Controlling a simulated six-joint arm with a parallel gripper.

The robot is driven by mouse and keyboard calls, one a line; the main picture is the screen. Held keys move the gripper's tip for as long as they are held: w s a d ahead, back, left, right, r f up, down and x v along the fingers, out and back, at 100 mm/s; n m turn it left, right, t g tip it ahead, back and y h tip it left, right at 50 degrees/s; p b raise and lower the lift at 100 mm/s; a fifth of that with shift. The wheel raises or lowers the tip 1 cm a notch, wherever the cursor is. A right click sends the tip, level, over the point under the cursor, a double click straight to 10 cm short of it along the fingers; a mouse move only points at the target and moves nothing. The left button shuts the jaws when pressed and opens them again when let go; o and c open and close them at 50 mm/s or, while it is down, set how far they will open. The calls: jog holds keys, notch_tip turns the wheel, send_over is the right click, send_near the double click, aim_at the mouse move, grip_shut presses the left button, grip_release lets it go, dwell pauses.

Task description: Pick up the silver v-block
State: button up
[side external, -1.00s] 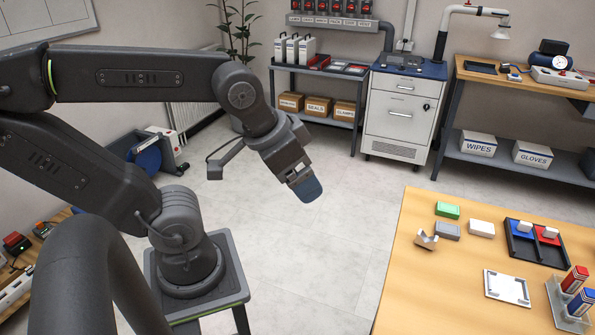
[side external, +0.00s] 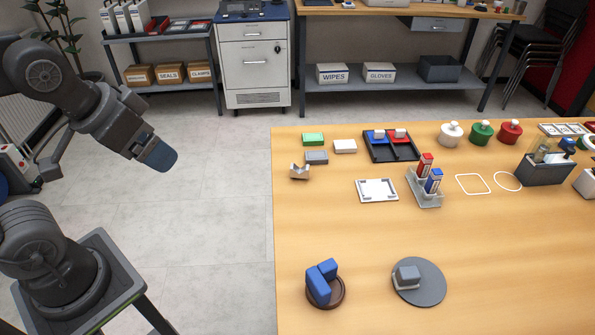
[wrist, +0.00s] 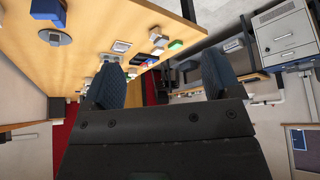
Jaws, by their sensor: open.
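The silver v-block (side external: 300,172) is a small metallic block with a V-shaped notch. It sits near the left edge of the wooden table, notch facing up. My gripper (side external: 158,155) hangs in the air left of the table, over the floor, well apart from the v-block. In the wrist view my gripper (wrist: 160,82) shows two dark blue textured fingers spread wide with nothing between them. The v-block is too small to pick out surely in the wrist view.
A grey block (side external: 317,158), a green block (side external: 313,139) and a white block (side external: 345,146) lie close behind the v-block. A white framed plate (side external: 377,190) lies to its right. The wooden table (side external: 300,235) is bare in front of it.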

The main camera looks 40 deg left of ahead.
jog(key=shift+c, duration=0.5)
jog(key=n+g+y, duration=0.2)
jog(key=n, duration=0.4)
send_over(300, 170)
jog(key=s+d, duration=0.1)
jog(key=s, duration=0.1)
notch_tip(300, 170, down, 17)
jog(key=shift+s+f, duration=0.1)
jog(key=shift+x, duration=3)
